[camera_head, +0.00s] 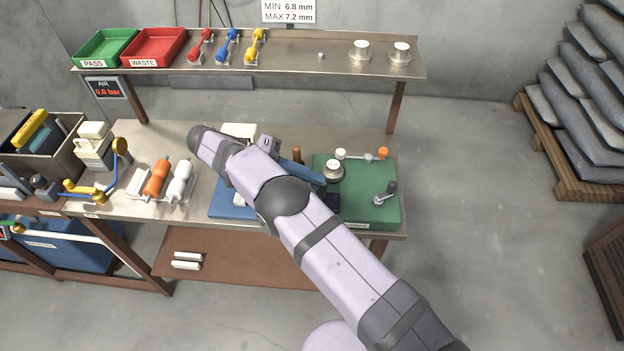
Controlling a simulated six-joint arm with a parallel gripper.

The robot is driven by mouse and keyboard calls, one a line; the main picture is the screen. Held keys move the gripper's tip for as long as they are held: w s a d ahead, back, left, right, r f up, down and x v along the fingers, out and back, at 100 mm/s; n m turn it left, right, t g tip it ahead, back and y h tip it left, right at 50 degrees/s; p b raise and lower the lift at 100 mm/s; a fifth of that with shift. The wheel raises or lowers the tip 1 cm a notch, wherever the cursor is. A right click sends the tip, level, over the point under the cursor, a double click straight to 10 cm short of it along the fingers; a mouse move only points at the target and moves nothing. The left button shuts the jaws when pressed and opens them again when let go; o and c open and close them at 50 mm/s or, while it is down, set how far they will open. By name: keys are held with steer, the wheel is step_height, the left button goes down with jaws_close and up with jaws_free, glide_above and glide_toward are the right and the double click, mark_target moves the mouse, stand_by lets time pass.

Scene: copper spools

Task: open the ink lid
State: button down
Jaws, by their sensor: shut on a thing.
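My arm crosses the middle of the bench and hides much of what lies behind it. I cannot make out the gripper's jaws; they seem to be behind my own arm. I cannot pick out the ink lid for sure. A pale flat piece (240,129) shows just behind the arm, near its far end. A small grey block (268,145) and a brown upright handle (297,154) stand to the right of it. A blue surface (228,206) shows partly below the arm.
A green base (372,214) with a crank and a metal spool (334,171) stands on the right. An orange roller (157,179) and a white one (180,182) lie left. The rear shelf (290,61) holds green and red trays, colored gauges and spools.

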steer(key=shift+a, duration=0.25)
steer(key=c, duration=1.7)
jaws_free()
steer(key=shift+a, duration=0.1)
steer(key=shift+d, duration=0.2)
step_height(320, 180, up, 10)
steer(key=p, duration=0.9)
steer(key=shift+a+p, duration=0.1)
steer(key=shift+p, duration=0.3)
steer(key=shift+c, duration=0.3)
